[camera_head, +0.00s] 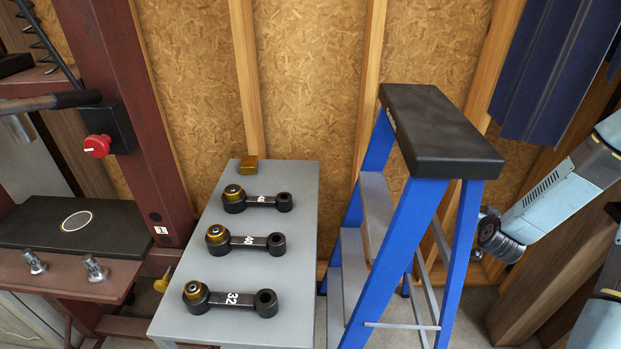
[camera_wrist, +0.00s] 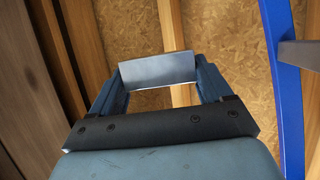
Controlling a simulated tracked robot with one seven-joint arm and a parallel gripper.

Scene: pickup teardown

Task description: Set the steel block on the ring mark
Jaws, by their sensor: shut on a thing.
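My gripper (camera_wrist: 155,84) is shut on the steel block (camera_wrist: 157,68), a pale grey flat-faced piece held between the two blue-grey fingers in the wrist view. The block does not show clearly in the head view; my pale blue arm is at the right there, beyond the ladder. The ring mark (camera_head: 77,219) is a light outlined circle on a black plate (camera_head: 125,226) at the far left of the head view. The ring is bare, and the held block is far to its right.
A blue stepladder (camera_head: 397,212) with a black top stands between my arm and a grey bench (camera_head: 298,281). The bench bears several black link arms and a brass block (camera_head: 249,165). A red press frame (camera_head: 122,75) with a red button rises beside the plate. Dark blue panels (camera_head: 552,70) hang at upper right.

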